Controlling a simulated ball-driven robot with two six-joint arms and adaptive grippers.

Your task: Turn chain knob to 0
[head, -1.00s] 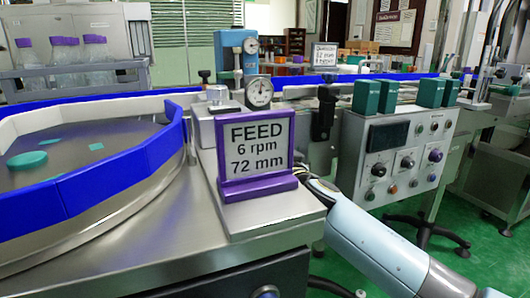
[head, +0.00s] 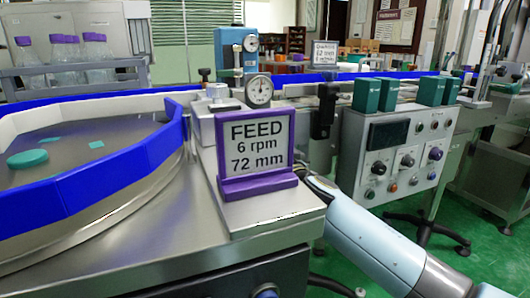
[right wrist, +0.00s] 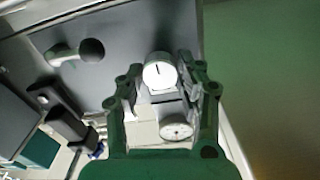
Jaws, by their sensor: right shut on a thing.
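In the right wrist view, my green right gripper (right wrist: 165,82) has its fingers on both sides of a round white-faced knob (right wrist: 158,73) with a dark pointer line, and is shut on it. I cannot read a label or scale on this knob. In the head view my right arm comes in from the lower right, and its gripper is hidden behind the purple-framed FEED sign (head: 257,150), which reads 6 rpm, 72 mm. My left gripper is in neither view.
A white dial gauge (right wrist: 176,129) lies close between my fingers. A black ball-ended lever (right wrist: 90,51) stands at upper left. In the head view a control panel (head: 400,160) with several knobs stands right, and a blue-walled round table (head: 95,190) left.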

